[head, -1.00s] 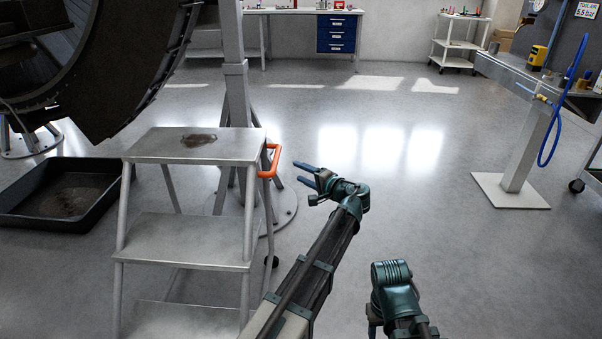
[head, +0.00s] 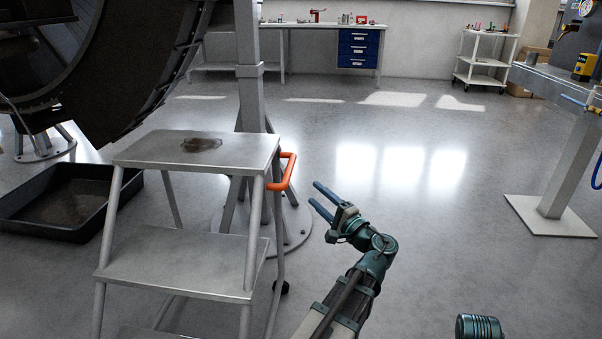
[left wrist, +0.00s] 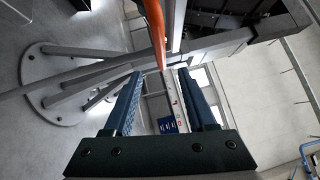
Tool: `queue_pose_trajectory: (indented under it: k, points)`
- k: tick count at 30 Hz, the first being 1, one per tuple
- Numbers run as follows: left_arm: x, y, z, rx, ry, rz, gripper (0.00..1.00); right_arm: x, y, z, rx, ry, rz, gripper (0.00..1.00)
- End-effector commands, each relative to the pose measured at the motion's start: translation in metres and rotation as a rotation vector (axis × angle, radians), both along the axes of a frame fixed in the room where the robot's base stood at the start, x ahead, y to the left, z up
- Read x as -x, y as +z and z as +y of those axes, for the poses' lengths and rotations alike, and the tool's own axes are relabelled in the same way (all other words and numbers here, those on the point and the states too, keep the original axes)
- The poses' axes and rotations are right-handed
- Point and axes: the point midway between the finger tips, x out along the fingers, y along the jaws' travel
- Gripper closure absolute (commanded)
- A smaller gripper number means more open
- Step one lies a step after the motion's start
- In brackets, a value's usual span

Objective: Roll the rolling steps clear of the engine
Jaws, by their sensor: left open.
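The grey metal rolling steps (head: 190,255) stand at the left of the head view, with a dark stain on the top tread. An orange handle (head: 289,171) sticks out from their right side near the top. My left gripper (head: 320,196) is open and empty, to the right of the handle and apart from it. In the left wrist view the orange handle (left wrist: 156,30) shows beyond the open fingers (left wrist: 160,92). The engine (head: 110,75) is at the upper left, behind the steps. My right gripper is not in view; only a piece of that arm shows at the bottom right.
A stand with a round foot (head: 292,232) rises right behind the steps. A black drip tray (head: 25,226) lies left of them. A bench leg with a square foot (head: 548,216) stands at the right. The floor between is clear.

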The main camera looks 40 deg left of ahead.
Motion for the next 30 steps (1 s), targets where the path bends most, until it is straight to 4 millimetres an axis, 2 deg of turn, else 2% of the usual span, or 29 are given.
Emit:
queue_pose_trajectory:
  k: [5, 15, 19, 24, 30]
  points:
    - [-0.007, 0.004, 0.019, 0.001, 0.003, -0.001, 0.43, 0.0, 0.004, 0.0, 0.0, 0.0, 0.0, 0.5]
    - [-0.027, 0.013, 0.084, 0.001, 0.003, 0.0, 0.43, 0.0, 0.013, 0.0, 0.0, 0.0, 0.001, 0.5]
    - [-0.033, 0.016, 0.104, 0.001, 0.001, -0.001, 0.43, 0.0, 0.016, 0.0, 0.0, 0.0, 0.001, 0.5]
    - [-0.038, 0.018, 0.122, 0.002, 0.0, -0.002, 0.43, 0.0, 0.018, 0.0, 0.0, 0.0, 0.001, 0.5]
    - [-0.04, 0.018, 0.129, 0.002, -0.001, -0.001, 0.43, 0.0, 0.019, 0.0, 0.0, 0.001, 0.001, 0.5]
